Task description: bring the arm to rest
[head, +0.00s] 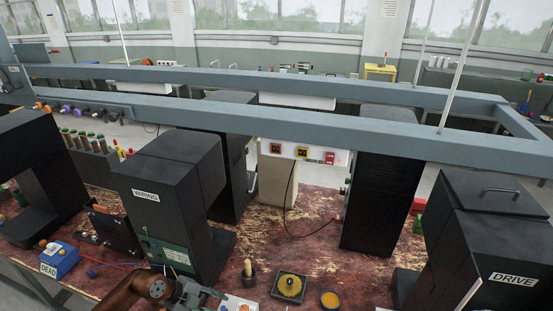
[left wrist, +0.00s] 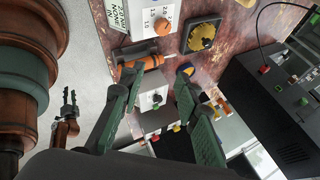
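My left gripper (head: 192,294) is at the bottom of the head view, low by the front edge of the red worn bench. In the left wrist view its two green-padded fingers (left wrist: 160,82) are spread apart with nothing held between them. An orange cylindrical piece (left wrist: 138,64) lies beside one fingertip; I cannot tell whether they touch. A pale box with a knob (left wrist: 153,101) shows between the fingers, beyond them. My right gripper (left wrist: 69,103) shows small in the left wrist view, its prongs apart and empty, away from the bench. The head view does not show it.
The black WIRING machine (head: 160,190) stands close behind my left gripper. A blue DEAD box (head: 60,262) is to its left. A yellow dial (head: 290,286) and an orange-topped pot (head: 330,299) sit to its right. The black DRIVE machine (head: 490,240) stands at right.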

